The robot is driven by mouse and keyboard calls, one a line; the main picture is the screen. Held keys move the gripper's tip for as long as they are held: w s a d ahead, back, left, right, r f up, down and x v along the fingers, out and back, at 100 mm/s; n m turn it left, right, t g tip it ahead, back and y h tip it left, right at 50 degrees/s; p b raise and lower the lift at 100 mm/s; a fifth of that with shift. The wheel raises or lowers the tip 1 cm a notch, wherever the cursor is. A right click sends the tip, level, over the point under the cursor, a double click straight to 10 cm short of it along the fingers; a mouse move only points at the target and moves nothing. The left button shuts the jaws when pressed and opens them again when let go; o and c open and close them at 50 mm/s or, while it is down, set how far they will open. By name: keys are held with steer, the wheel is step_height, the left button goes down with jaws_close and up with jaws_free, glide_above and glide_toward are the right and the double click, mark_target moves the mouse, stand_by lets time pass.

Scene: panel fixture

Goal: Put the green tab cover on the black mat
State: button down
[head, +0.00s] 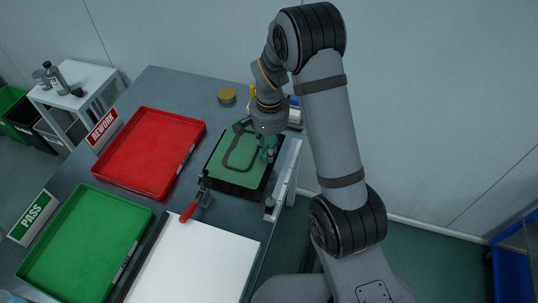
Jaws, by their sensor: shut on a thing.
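A flat green panel (225,172) lies in a black-edged fixture (237,190) on the grey table. A dark curved piece (229,158) shows over the panel. My gripper (268,152) is low at the right side of the panel, pointing down, and is shut on a small green piece, which I take to be the green tab cover; the fingers largely hide it. I cannot tell whether it touches the panel. I cannot make out a separate black mat for certain; a dark strip (146,256) runs along the left of the white board.
A red tray (194,131) marked REWORK and a green tray (147,213) marked PASS lie to the left. A white board (200,262) lies at the front. A red-handled clamp (188,212) stands at the fixture's front corner. A round tan lid (226,95) sits behind.

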steer(key=shift+f, duration=1.75)
steer(key=shift+f, duration=0.2)
steer(key=c, duration=1.7)
jaws_free()
steer(key=shift+r, duration=0.1)
steer(key=shift+o, duration=0.7)
step_height(320, 180, up, 12)
steer(key=shift+d+r, duration=0.15)
